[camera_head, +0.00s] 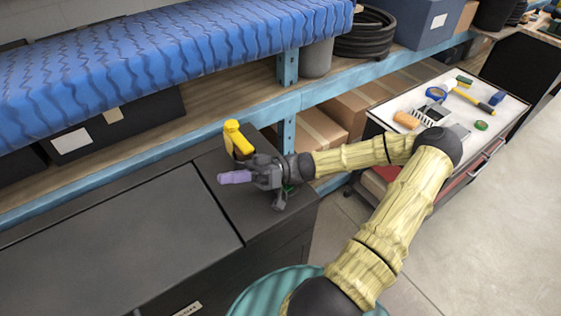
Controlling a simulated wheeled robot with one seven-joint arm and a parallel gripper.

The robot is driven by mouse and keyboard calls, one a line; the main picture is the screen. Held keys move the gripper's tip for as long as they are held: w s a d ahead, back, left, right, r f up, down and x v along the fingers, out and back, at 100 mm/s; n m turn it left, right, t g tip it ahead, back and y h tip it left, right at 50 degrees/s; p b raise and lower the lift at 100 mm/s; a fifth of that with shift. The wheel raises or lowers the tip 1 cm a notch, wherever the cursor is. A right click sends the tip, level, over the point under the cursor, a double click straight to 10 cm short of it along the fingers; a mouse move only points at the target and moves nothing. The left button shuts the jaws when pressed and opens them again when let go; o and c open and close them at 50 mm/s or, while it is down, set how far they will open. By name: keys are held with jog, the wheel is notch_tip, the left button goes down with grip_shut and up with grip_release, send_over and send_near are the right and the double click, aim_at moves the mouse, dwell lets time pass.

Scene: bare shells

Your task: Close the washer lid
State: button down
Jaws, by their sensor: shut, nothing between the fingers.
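I cannot make out a washer or a raised lid for certain. A dark grey cabinet (120,235) with flat top panels fills the lower left, and a dark seam separates its larger left panel from a smaller right one (215,185). My gripper (230,178) is above the smaller panel, its purple tip pointing left. It is shut and holds nothing. I cannot tell whether it touches the surface. A yellow object (238,140) stands just behind it, and the gripper partly hides its lower part.
A blue-framed shelf (287,105) runs behind the cabinet, with a blue patterned mattress-like slab (150,60) and cardboard boxes (318,132). A tool cart (395,103) with several tools stands at the right. The concrete floor (480,235) at the right is clear.

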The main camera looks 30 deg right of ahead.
jog(key=r+b+v, duration=0.1)
jog(key=v, duration=0.3)
jog(key=r+v, duration=0.1)
jog(key=v, duration=0.4)
jog(key=d+r+b+v, duration=0.1)
jog(key=v, duration=0.3)
jog(key=shift+s+d+f+b, duration=0.1)
jog(key=shift+s+d+b, duration=0.05)
jog(key=shift+d+b, duration=0.2)
jog(key=shift+d, duration=0.2)
